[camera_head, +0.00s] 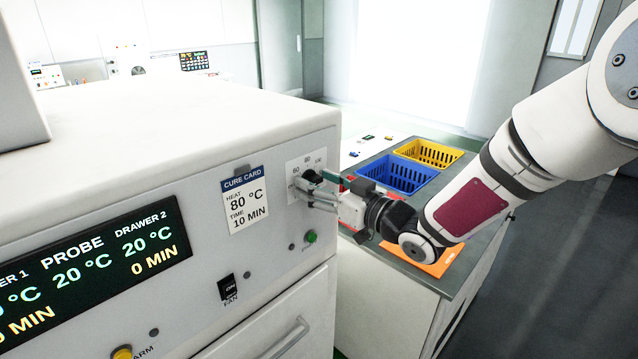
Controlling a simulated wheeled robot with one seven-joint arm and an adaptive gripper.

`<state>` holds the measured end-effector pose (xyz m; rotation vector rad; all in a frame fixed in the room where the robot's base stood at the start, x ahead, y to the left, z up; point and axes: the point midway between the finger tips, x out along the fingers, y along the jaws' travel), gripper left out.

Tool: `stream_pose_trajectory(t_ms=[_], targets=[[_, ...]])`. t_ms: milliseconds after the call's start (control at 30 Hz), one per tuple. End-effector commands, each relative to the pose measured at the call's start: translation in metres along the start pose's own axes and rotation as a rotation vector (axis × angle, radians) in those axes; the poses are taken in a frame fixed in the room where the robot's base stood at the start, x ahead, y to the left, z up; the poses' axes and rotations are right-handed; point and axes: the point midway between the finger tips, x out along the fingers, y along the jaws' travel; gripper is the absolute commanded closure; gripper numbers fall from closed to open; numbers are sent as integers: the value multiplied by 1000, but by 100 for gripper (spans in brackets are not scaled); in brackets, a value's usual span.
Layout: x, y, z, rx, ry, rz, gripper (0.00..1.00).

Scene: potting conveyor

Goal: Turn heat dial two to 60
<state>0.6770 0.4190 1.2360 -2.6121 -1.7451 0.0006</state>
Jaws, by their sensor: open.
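The display (95,262) reads 20 °C and 0 MIN for drawer 2, and 20 °C for the probe.
A cure card (245,200) reads heat 80 °C, time 10 min. A black fan switch (227,288), a green button (311,237) and a drawer handle (287,338) are below. A side bench holds a blue basket (398,175), a yellow basket (428,153) and an orange mat (438,264).

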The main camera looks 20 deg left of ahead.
Motion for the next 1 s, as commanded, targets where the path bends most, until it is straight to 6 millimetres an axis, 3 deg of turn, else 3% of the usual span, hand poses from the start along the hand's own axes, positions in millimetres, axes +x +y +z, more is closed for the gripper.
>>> stream_pose_trajectory(t_ms=[67, 300, 667, 1000], targets=[[0, 0, 0, 0, 0, 0, 45], [0, 0, 0, 0, 0, 0, 93], [-1, 1, 0, 46, 0, 1, 93], [-1, 2, 0, 275, 2, 1, 93]])
